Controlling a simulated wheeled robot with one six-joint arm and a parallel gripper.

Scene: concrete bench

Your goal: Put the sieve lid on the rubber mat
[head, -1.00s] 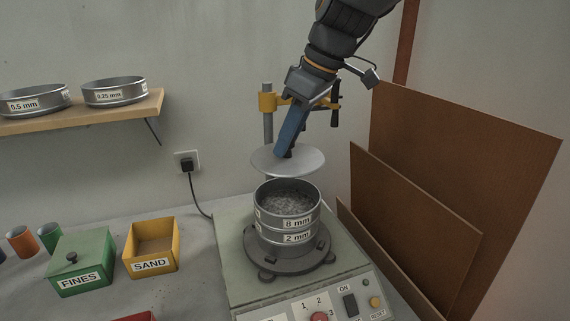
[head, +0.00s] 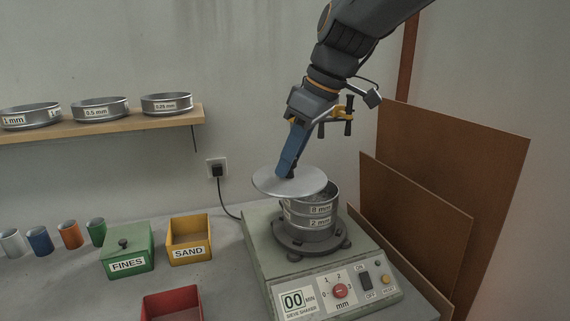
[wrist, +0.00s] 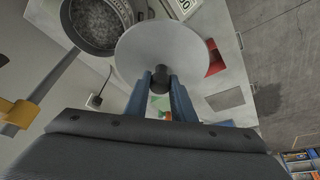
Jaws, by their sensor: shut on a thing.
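The sieve lid (head: 268,183) is a pale grey disc with a dark knob. My gripper (head: 287,171) is shut on that knob and holds the lid raised, roughly level. In the head view the lid hides the left part of the sieve stack's rim (head: 321,210). In the wrist view the lid (wrist: 150,40) lies beyond my gripper (wrist: 160,80), beside the open sieve stack (wrist: 92,22), which contains grey grains. A dark grey rectangle on the bench in the wrist view (wrist: 226,98) looks like the rubber mat. I cannot make out the mat in the head view.
The sieve shaker (head: 262,253) carries the stack. A green FINES box (head: 127,262), yellow SAND box (head: 189,252) and red bin (head: 172,305) sit left. Several cups stand farther left.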

